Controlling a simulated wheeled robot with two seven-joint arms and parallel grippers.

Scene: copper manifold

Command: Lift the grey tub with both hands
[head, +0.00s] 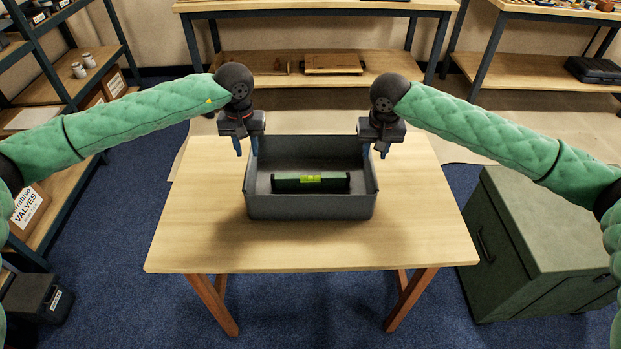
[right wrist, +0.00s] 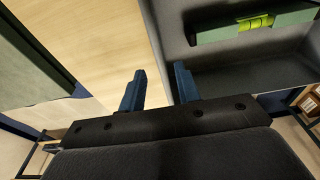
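The grey tub (head: 310,207) stands upright on the wooden table, and a dark green spirit level (head: 285,186) with a yellow-green vial lies inside it. My left gripper (head: 246,154) points down at the tub's left wall, fingers apart and empty. My right gripper (head: 374,155) points down at the right wall, also open. In the right wrist view its blue fingers (right wrist: 159,71) show on either side of the tub's wall, one outside and one over the inside. I cannot tell whether either gripper's fingers reach below the rim.
The wooden table (head: 200,235) is clear around the tub. A green cabinet (head: 545,225) stands to the right of the table. A shelf rack (head: 75,110) stands at the left, and a workbench (head: 320,8) stands behind.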

